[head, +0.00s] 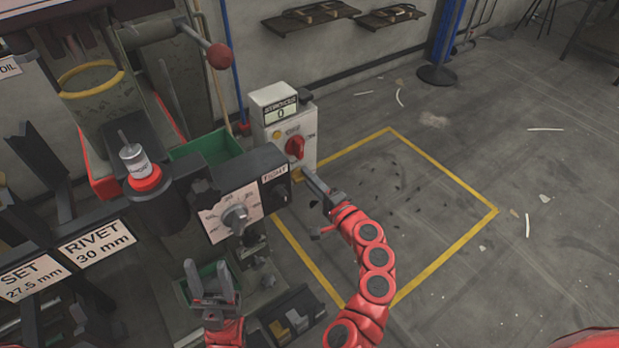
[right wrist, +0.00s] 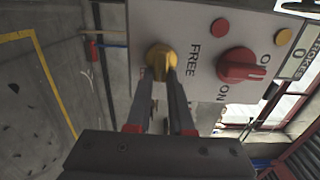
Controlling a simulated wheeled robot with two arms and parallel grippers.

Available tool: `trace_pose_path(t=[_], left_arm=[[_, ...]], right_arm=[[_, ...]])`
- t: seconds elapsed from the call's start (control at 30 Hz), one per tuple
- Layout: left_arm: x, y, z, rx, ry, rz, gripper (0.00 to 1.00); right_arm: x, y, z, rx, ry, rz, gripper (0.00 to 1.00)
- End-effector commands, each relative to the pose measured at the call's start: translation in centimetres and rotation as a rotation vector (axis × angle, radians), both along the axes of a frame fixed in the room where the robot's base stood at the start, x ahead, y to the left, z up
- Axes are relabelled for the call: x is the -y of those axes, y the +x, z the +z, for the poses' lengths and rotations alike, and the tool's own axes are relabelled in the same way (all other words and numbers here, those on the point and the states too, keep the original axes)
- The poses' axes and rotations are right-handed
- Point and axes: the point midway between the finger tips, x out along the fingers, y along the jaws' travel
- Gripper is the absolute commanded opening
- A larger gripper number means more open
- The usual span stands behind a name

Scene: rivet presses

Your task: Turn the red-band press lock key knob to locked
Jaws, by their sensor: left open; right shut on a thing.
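The yellow lock key knob (right wrist: 158,54) is on the grey control box face in the right wrist view, beside the printed word FREE. My right gripper (right wrist: 163,76) is shut on this knob, with one finger at each side. Which way the knob points is partly covered by the fingers. My left gripper (head: 208,280) is open and empty, low in front of the press.
A red rotary switch (head: 294,147) marked O and ON sits on the same box, under a stroke counter (head: 281,112) reading 0. A dial (head: 236,217) and a red-ball lever (head: 219,56) are close by. Yellow-lined floor (head: 440,255) to the right is mostly clear.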

Motion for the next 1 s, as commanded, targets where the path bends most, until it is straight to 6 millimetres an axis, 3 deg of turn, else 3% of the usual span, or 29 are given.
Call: trace_pose_path(t=[0.2, 0.23, 0.4, 0.77, 1.0], left_arm=[[0.0, 0.0, 0.0, 0.0, 0.0, 0.0, 0.5], [0.0, 0.0, 0.0, 0.0, 0.0, 0.0, 0.5], [0.0, 0.0, 0.0, 0.0, 0.0, 0.0, 0.5], [0.0, 0.0, 0.1, 0.0, 0.0, 0.0, 0.5], [0.0, 0.0, 0.6, 0.0, 0.0, 0.0, 0.5]], right_arm=[[0.0, 0.0, -0.1, -0.002, -0.001, 0.0, 0.0], [0.0, 0.0, -0.1, -0.002, -0.001, 0.0, 0.22], [0.0, 0.0, -0.1, -0.002, -0.001, 0.0, 0.5], [0.3, -0.4, -0.1, -0.001, 0.0, -0.002, 0.5], [2.8, -3.9, -0.1, -0.003, 0.001, -0.009, 0.5]])
